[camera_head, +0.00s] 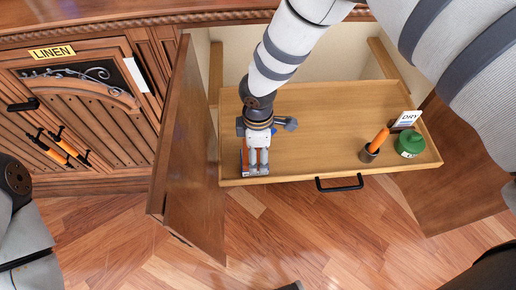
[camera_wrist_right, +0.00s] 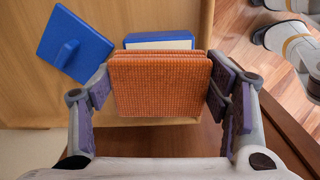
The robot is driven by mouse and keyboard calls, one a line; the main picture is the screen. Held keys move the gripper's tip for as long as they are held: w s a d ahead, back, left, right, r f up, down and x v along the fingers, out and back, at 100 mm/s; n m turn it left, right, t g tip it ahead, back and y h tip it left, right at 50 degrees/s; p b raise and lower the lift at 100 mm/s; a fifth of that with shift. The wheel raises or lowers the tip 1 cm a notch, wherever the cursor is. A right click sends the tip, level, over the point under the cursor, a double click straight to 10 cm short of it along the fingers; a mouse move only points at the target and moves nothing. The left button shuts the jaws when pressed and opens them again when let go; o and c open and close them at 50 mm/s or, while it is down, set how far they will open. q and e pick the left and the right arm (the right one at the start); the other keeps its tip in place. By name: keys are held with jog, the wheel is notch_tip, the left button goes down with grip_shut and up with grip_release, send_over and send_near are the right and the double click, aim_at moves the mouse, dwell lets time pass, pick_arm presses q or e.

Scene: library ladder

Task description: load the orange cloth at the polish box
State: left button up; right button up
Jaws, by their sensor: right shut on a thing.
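My right gripper (camera_head: 257,168) is over the front left part of the pull-out wooden shelf. In the right wrist view, my right gripper (camera_wrist_right: 158,90) is shut on the orange cloth (camera_wrist_right: 160,85), a folded, ribbed pad gripped at its two sides. Just beyond the cloth is a blue box (camera_wrist_right: 160,38) with a pale top face, partly hidden by the cloth; whether they touch I cannot tell. A blue lid-like plate with a handle (camera_wrist_right: 74,45) lies on the shelf to its left. In the head view the gripper mostly hides these. My left gripper is out of view.
The pull-out shelf (camera_head: 320,110) has a black handle (camera_head: 340,184) at its front. A green tin (camera_head: 410,143), a DRY card (camera_head: 406,119) and an orange-handled tool in a cup (camera_head: 374,145) stand at its right. Open doors flank it, left (camera_head: 195,150) and right (camera_head: 465,165). The shelf middle is clear.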

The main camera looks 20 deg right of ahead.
aim_at(258, 151)
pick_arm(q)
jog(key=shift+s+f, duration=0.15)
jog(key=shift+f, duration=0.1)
pick_arm(e)
jog(key=shift+f, duration=0.6)
dwell(1.1)
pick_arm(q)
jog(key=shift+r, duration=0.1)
pick_arm(e)
jog(key=shift+r, duration=0.1)
jog(key=shift+r+p, duration=1.6)
jog(key=shift+r, duration=1.95)
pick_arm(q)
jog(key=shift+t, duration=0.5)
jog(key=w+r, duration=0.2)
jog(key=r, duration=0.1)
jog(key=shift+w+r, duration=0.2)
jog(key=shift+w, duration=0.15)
pick_arm(e)
jog(key=shift+f, duration=0.1)
